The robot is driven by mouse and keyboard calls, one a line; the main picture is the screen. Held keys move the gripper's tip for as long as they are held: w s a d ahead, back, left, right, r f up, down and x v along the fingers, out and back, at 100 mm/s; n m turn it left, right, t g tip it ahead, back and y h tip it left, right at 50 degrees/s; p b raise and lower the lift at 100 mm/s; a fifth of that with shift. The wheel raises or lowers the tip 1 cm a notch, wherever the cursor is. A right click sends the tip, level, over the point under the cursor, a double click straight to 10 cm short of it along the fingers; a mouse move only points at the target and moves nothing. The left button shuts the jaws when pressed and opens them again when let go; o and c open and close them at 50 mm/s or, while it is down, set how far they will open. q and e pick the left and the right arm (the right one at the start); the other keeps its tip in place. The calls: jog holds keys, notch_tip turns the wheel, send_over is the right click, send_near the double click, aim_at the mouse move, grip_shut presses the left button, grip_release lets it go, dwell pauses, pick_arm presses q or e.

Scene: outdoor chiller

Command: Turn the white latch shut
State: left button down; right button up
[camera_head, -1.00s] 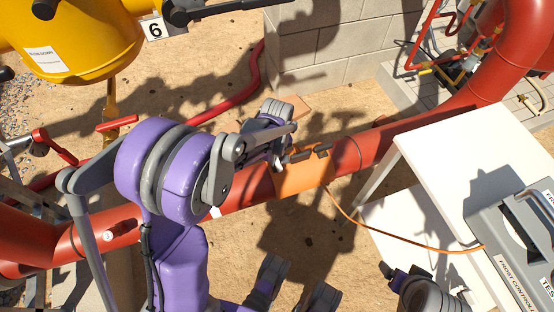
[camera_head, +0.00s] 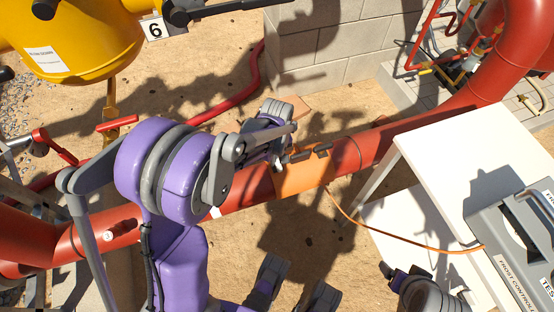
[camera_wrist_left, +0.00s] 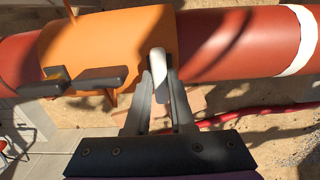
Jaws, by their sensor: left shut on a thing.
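An orange sleeve (camera_head: 303,177) sits around the red pipe (camera_head: 240,194) in the head view; it also shows in the left wrist view (camera_wrist_left: 105,45). The white latch (camera_wrist_left: 158,66) stands at the edge of the sleeve, between the fingers of my left gripper (camera_wrist_left: 158,85). That gripper is shut on the latch, with a finger on each side. In the head view the latch is hidden behind my left wrist. Two dark handles (camera_wrist_left: 95,80) stick out from the sleeve beside the latch. At the lower right of the head view is part of my right arm; its fingers are unclear.
A white table (camera_head: 455,160) with a grey frost-control case (camera_head: 500,235) stands at the right. An orange cable (camera_head: 400,243) runs from the case to the sleeve. A block wall (camera_head: 335,45) and a yellow vessel (camera_head: 85,30) stand behind the pipe. Sandy ground lies below.

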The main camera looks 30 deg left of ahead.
pick_arm(q)
jog(key=shift+f, duration=0.15)
dwell(0.4)
jog(key=m, duration=0.4)
jog(key=shift+m, duration=0.3)
jog(key=m, duration=0.7)
jog(key=shift+s+m, duration=0.1)
jog(key=shift+m, duration=0.3)
jog(key=m, duration=0.4)
jog(key=shift+d+m, duration=0.1)
jog(key=shift+m, duration=0.2)
jog(key=c, duration=1.2)
grip_release()
jog(key=shift+m, duration=0.5)
jog(key=o, duration=0.5)
jog(key=shift+o, duration=0.4)
